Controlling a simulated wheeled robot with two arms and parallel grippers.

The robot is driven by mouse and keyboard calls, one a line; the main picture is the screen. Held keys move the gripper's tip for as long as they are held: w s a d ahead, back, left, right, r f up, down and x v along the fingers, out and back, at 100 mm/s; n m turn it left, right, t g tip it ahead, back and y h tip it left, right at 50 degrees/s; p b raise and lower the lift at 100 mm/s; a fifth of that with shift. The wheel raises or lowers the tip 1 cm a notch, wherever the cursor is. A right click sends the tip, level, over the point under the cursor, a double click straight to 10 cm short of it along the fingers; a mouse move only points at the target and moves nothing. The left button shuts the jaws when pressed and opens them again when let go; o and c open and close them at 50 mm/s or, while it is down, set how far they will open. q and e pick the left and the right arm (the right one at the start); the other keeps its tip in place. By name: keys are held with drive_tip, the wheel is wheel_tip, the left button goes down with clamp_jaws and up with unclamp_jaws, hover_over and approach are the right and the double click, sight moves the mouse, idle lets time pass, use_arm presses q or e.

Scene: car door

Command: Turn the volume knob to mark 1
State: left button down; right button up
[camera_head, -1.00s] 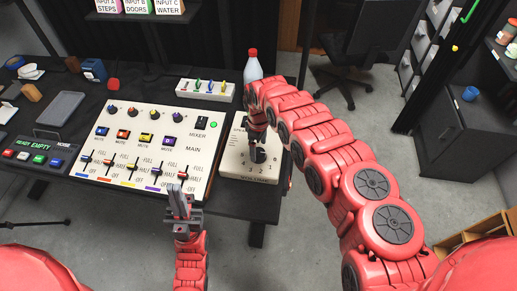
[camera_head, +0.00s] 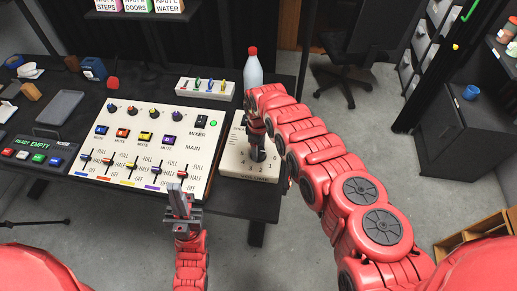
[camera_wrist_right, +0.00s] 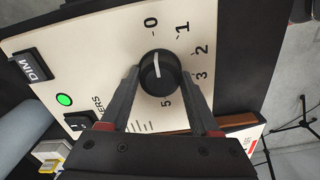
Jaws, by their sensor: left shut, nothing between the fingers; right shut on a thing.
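The volume knob (camera_wrist_right: 157,73) is black and round with a white pointer line, on a cream panel (camera_wrist_right: 215,20). In the right wrist view its line points close to mark 0, with mark 1 (camera_wrist_right: 182,28) further clockwise. My right gripper (camera_wrist_right: 159,82) has one finger on each side of the knob and is shut on it. In the head view my right gripper (camera_head: 256,145) reaches down over the knob and partly hides it. My left gripper (camera_head: 178,188) is shut and empty, in front of the mixer's lower right edge.
The mixer (camera_head: 145,143) with buttons and sliders stands left of the knob panel. Behind are a small box with coloured levers (camera_head: 206,88) and a red-capped bottle (camera_head: 253,68). The table's right edge is close to the knob panel.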

drive_tip(key=c, duration=0.3)
drive_tip(key=m, duration=0.3)
drive_tip(key=shift+m, duration=2)
drive_tip(key=o, duration=1.4)
drive_tip(key=shift+c, duration=0.2)
